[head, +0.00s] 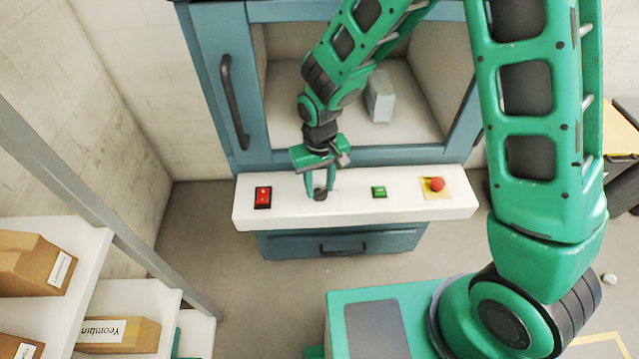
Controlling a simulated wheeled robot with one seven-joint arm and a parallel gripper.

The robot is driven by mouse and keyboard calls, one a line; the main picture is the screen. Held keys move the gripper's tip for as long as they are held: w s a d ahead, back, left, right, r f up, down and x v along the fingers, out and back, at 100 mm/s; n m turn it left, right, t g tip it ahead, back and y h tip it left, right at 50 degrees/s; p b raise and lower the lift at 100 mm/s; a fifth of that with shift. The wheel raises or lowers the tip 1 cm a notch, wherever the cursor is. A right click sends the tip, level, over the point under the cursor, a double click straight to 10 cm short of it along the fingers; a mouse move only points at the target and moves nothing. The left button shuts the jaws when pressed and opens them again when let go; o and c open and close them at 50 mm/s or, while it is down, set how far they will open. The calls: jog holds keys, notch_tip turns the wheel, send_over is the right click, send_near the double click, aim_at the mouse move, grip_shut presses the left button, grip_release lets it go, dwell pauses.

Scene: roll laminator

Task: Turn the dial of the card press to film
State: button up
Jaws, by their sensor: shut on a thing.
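The card press (218,75) is a blue cabinet with an open front chamber and a white control panel (285,218) along its front. A small dark dial (320,194) sits on the panel, left of the middle. My green gripper (320,188) points down onto the dial, with its two fingers shut on it from either side. The dial's markings and pointer are too small and too covered by the fingers to read.
A red rocker switch (263,197) is left of the dial. A green button (379,192) and a red emergency stop (437,185) are to the right. A grey block (380,96) stands in the chamber. Shelves with cardboard boxes (118,334) stand at lower left.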

jog(key=shift+w+r, duration=0.1)
jog(key=shift+w, duration=0.2)
jog(key=o, duration=1.1)
jog(key=shift+c, duration=0.2)
jog(key=shift+s, duration=0.15)
notch_tip(320, 180, up, 11)
jog(key=shift+f, duration=0.2)
